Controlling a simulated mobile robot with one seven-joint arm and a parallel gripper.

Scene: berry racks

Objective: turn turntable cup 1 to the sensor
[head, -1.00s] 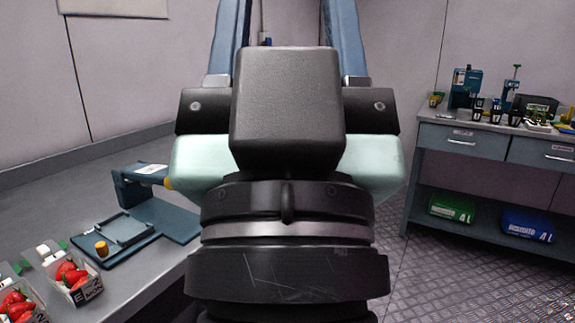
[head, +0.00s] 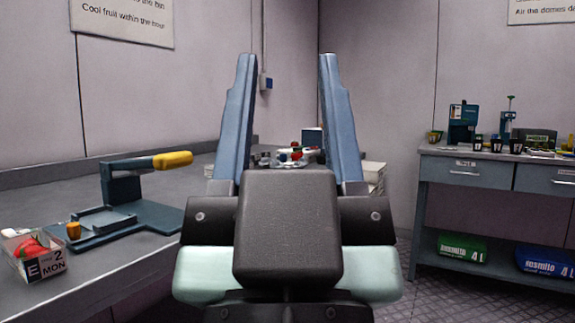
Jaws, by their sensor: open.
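My gripper (head: 286,60) is open and empty, its two blue fingers pointing up in the picture and away from me. Between and beyond the fingers, a small cluster of red, white and dark items (head: 296,155) sits on the far part of the left counter. It is too small and too far off to tell whether it is the turntable with cup 1 or the sensor. My gripper body hides the area just below it. The gripper appears well short of the cluster.
The grey counter (head: 110,272) runs along the left wall, with a blue press with a yellow handle (head: 140,205) and a strawberry punnet (head: 36,258). Floor shows between.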

